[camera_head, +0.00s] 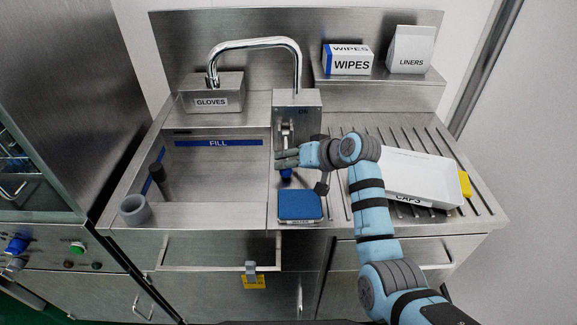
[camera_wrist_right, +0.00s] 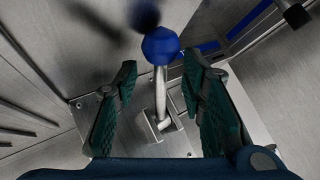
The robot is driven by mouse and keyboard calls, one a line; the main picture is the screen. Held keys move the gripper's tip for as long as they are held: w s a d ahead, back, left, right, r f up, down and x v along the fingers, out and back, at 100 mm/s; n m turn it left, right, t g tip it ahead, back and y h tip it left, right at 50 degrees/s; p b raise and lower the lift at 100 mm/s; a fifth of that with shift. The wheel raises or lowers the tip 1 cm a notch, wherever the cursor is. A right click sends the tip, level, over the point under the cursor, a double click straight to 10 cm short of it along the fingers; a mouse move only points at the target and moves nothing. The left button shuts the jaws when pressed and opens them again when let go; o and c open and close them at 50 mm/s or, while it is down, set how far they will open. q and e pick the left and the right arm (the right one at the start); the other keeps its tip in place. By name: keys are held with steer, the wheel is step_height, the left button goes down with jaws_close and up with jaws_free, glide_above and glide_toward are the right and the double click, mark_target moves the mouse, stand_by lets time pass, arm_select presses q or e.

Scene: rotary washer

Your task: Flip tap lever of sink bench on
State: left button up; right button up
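The tap lever is a chrome rod with a blue ball knob (camera_head: 286,173) on the front of the steel tap block (camera_head: 297,99) of the sink bench. In the head view the knob shows just below my right gripper (camera_head: 288,158), which hides part of the rod. In the right wrist view the blue knob (camera_wrist_right: 160,45) and its rod stand between the two fingers of my right gripper (camera_wrist_right: 159,64). The fingers are open, with a gap on each side of the rod. A curved chrome spout (camera_head: 255,43) rises behind. My left gripper is not in view.
The sink basin (camera_head: 215,175) marked FILL lies left of the lever. A blue-topped block (camera_head: 300,205) sits in front of it. A white CAPS tray (camera_head: 425,176) is on the ribbed drainboard, beside my right arm. A GLOVES box (camera_head: 210,102) stands behind the basin.

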steer(key=shift+w+a+f, duration=0.25)
steer(key=shift+a+f, duration=0.05)
steer(key=shift+f, duration=0.05)
jaws_close()
